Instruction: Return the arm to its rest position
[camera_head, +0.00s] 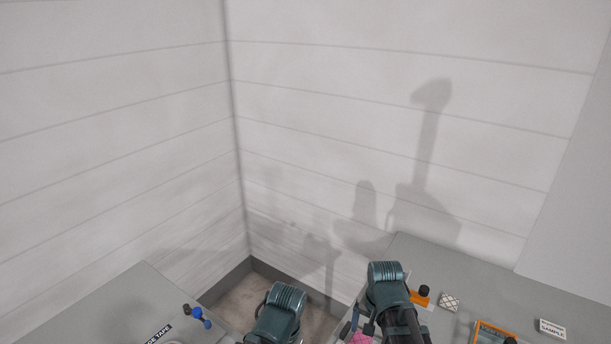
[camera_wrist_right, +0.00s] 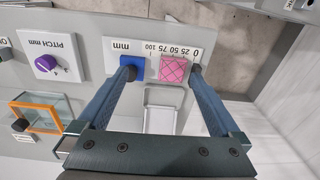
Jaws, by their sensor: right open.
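My right arm (camera_head: 388,290) reaches down at the bottom centre of the head view. In the right wrist view my right gripper (camera_wrist_right: 162,72) is open, its two blue-grey fingers wide apart. Beyond and between the fingertips are a pink quilted square (camera_wrist_right: 173,69) and a blue square (camera_wrist_right: 133,68) on a white scale board (camera_wrist_right: 150,45) marked in mm. The gripper holds nothing visible; its height over the board is hard to tell. My left arm (camera_head: 275,315) shows at the bottom edge of the head view, with its gripper out of view.
A grey worktop (camera_head: 500,290) on the right carries an orange-framed box (camera_wrist_right: 40,112), a patterned tile (camera_head: 449,302) and a labelled plate (camera_head: 551,329). A purple knob (camera_wrist_right: 46,63) sits on a "PITCH mm" plate. Another grey top (camera_head: 100,305) lies left. Panelled walls stand behind.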

